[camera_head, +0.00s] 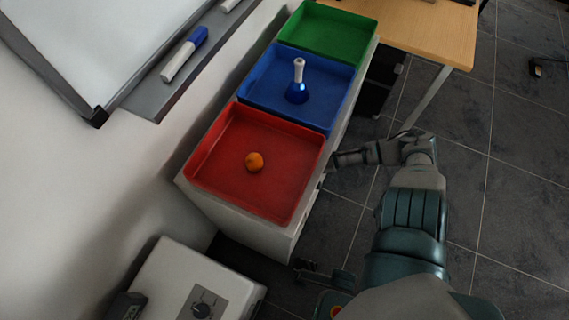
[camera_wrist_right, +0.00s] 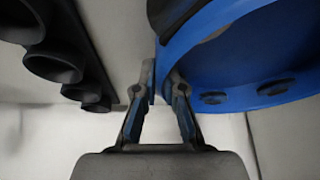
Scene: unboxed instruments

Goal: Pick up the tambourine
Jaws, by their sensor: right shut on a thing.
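The tambourine (camera_wrist_right: 224,42) is a blue ring with dark jingle slots, seen large at the upper right of the right wrist view. My right gripper (camera_wrist_right: 162,80) is shut on its blue rim, which passes between the two fingertips. In the head view my right arm reaches left and its gripper (camera_head: 345,158) is at the side of the white cabinet, below tray height. The tambourine cannot be made out in the head view. My left gripper does not show clearly in either view.
A red tray (camera_head: 214,185) with an orange ball-like thing (camera_head: 254,162), a blue tray (camera_head: 262,97) with a blue bell (camera_head: 297,86) and a green tray (camera_head: 325,30) top the cabinet (camera_head: 240,228). Several dark round cups (camera_wrist_right: 54,66) are left of the gripper. A wooden table (camera_head: 430,28) stands beyond.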

